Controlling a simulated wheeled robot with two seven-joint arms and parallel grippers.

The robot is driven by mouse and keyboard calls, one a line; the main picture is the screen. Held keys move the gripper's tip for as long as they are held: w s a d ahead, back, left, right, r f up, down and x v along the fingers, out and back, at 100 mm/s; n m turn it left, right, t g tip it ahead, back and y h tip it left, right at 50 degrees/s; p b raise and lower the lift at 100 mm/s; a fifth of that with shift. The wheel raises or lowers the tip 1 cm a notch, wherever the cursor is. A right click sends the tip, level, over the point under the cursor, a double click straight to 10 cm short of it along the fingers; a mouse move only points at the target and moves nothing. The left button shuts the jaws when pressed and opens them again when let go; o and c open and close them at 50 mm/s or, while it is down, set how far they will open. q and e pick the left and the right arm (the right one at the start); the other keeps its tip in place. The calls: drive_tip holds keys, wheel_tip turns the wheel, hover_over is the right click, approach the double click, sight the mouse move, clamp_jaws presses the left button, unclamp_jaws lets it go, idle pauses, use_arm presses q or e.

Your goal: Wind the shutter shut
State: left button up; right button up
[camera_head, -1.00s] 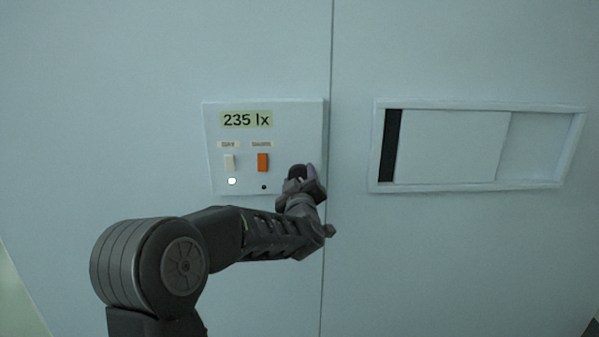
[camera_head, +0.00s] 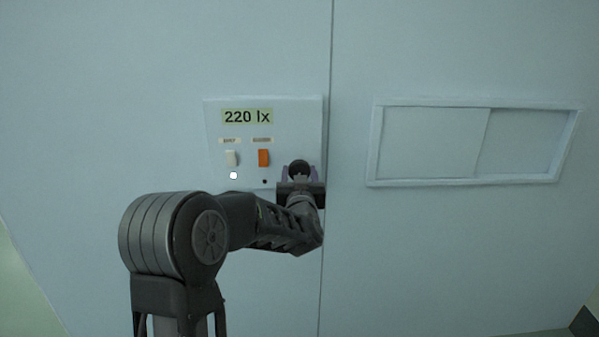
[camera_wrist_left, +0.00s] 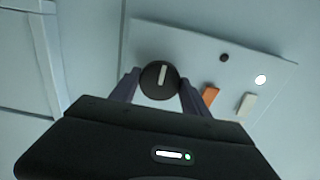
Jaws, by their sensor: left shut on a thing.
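The shutter panel (camera_head: 428,143) lies in a pale frame (camera_head: 372,150) on the wall at the right of the head view. The panel reaches the frame's left side, and no dark gap shows there. A black round knob (camera_head: 299,170) with a pale line sits at the lower right of the control panel (camera_head: 222,128); it also shows in the left wrist view (camera_wrist_left: 151,80). My left gripper (camera_head: 299,180) has its fingers on both sides of the knob and is shut on it. My right gripper is not in view.
The control panel has a display (camera_head: 247,117) reading 220 lx, a white switch (camera_head: 232,158) and an orange switch (camera_head: 264,158). A white light (camera_head: 233,175) is lit under the white switch. A vertical seam runs between panel and shutter. The surrounding wall is bare.

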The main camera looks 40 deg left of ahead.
use_arm(q)
drive_tip(key=shift+f, duration=0.1)
drive_tip(key=o, duration=1.3)
drive_tip(key=shift+o, duration=0.2)
drive_tip(key=v, duration=0.7)
drive_tip(key=shift+s+d, duration=0.25)
drive_tip(key=shift+s, duration=0.05)
